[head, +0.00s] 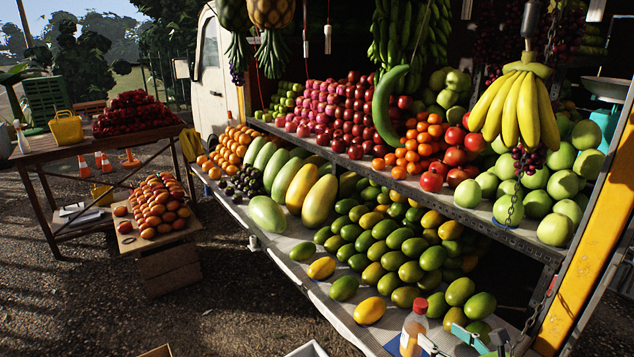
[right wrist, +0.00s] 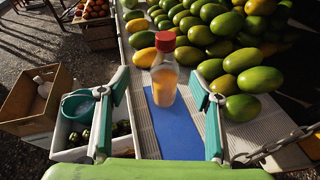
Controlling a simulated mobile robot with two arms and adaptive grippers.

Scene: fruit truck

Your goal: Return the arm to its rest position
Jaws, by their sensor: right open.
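My right gripper (head: 448,340) is at the bottom edge of the head view, over the front of the truck's lower shelf. In the right wrist view its two green fingers (right wrist: 159,86) are spread wide apart, with nothing clasped. A bottle with a red cap and orange liquid (right wrist: 164,80) stands upright on a blue mat (right wrist: 178,135), seen in the gap between the fingers; I cannot tell how far beyond the tips. The bottle also shows in the head view (head: 413,325), partly covered by the gripper. My left gripper is not in view.
Mangoes (head: 390,245) crowd the lower shelf behind the bottle. A chain (right wrist: 275,145) hangs at the right. A white crate (right wrist: 68,143) holding a teal bucket (right wrist: 78,106) and a cardboard box (right wrist: 25,105) stand at the left. Bananas (head: 517,108) hang above.

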